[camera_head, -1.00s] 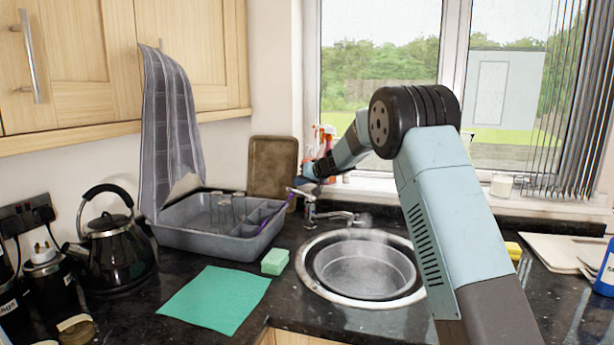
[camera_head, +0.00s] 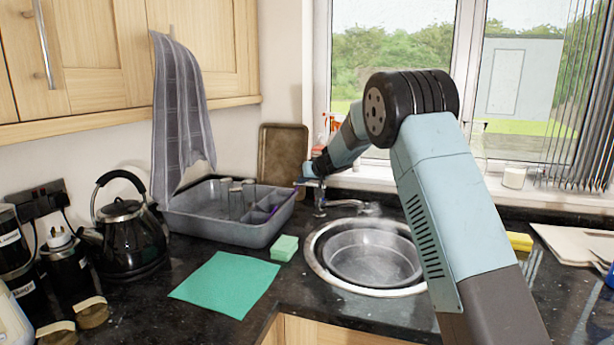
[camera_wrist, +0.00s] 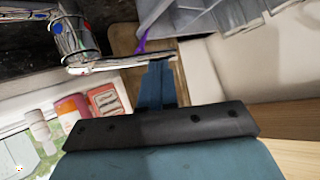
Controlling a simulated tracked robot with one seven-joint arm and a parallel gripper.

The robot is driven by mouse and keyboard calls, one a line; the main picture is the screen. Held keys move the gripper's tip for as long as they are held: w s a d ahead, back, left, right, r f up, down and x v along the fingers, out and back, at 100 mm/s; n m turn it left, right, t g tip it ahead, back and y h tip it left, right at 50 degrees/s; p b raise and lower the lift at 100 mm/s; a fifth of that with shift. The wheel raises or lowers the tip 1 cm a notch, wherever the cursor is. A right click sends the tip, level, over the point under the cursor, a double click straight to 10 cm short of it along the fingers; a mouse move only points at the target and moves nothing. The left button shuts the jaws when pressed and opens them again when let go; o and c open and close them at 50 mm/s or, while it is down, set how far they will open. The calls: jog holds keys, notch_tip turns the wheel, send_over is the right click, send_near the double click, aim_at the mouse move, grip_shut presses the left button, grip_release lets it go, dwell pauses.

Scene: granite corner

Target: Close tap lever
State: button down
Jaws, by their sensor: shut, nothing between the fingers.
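The chrome tap (camera_head: 345,204) stands behind the round sink (camera_head: 313,262), its spout reaching right over the basin. A pale haze hangs around the spout and basin. The thin tap lever (camera_wrist: 118,63) extends right from the tap body (camera_wrist: 75,42) in the wrist view. In the head view, the lever is small and partly hidden by my gripper (camera_head: 308,172). In the wrist view, my gripper's blue fingers (camera_wrist: 160,66) are together and empty, with their tips at the lever's outer end. I cannot tell whether they touch it.
A grey dish rack (camera_head: 215,232) stands left of the tap, with a purple item (camera_wrist: 140,46) near the lever. A brown tray (camera_head: 281,155) leans behind. A green sponge (camera_head: 285,247), green cloth (camera_head: 226,284) and black kettle (camera_head: 125,240) sit left of the sink.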

jog(key=shift+s+a+f, duration=0.15)
jog(key=shift+f, duration=0.2)
jog(key=shift+r, duration=0.1)
